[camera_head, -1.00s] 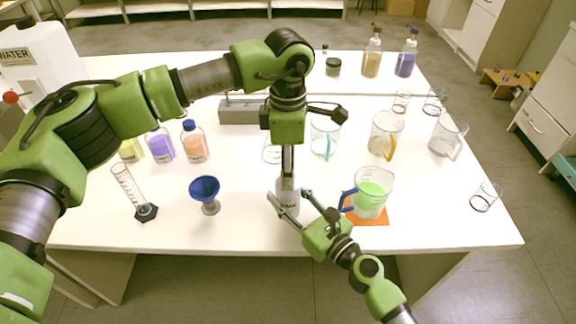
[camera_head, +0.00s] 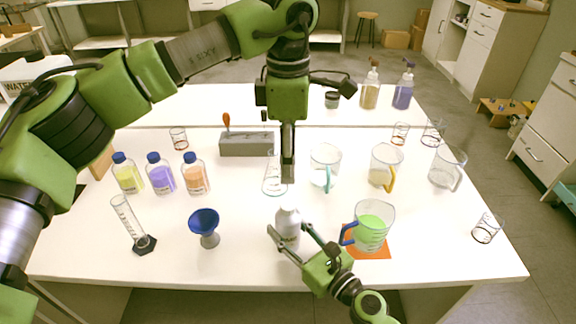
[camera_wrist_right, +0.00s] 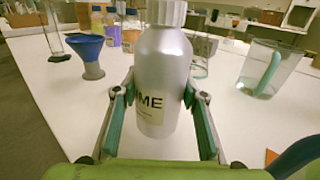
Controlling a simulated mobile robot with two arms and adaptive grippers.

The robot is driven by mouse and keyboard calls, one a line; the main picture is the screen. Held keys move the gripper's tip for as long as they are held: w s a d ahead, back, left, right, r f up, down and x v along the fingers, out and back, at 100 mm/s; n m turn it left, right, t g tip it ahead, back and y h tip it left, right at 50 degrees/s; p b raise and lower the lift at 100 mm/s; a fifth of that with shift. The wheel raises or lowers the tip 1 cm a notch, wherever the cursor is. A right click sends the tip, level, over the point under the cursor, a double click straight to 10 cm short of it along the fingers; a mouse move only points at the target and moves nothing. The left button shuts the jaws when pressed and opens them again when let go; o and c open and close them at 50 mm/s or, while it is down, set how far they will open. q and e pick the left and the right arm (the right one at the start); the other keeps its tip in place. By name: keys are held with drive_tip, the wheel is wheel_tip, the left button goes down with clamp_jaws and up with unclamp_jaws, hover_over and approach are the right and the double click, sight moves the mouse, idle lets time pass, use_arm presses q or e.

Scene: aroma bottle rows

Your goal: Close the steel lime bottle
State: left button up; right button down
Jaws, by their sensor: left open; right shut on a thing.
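The steel lime bottle (camera_head: 288,226) stands upright near the table's front edge. In the right wrist view the bottle (camera_wrist_right: 165,70) shows a label ending in "ME" and a ribbed whitish cap (camera_wrist_right: 172,12) on its neck; the cap's top is cut off by the picture edge. My right gripper (camera_head: 287,238) is shut on the bottle's body, one finger on each side. It also shows in the right wrist view (camera_wrist_right: 158,112). My left gripper (camera_head: 288,178) is open and points down above the bottle, apart from it. Its fingers overlap in this view, with nothing seen between them.
A measuring jug of green liquid (camera_head: 368,228) on an orange mat (camera_head: 372,253) stands close right of the bottle. A blue funnel (camera_head: 204,222) and a graduated cylinder (camera_head: 128,220) stand left. Capped bottles (camera_head: 160,176), a grey block (camera_head: 247,144) and empty jugs (camera_head: 325,163) stand behind.

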drive_tip(key=c, duration=1.2)
unclamp_jaws()
drive_tip(key=shift+s+d, duration=0.1)
drive_tip(key=v, duration=1.1)
drive_tip(key=shift+s+d, duration=0.2)
drive_tip(key=shift+s, duration=0.15)
drive_tip(key=shift+d, duration=0.1)
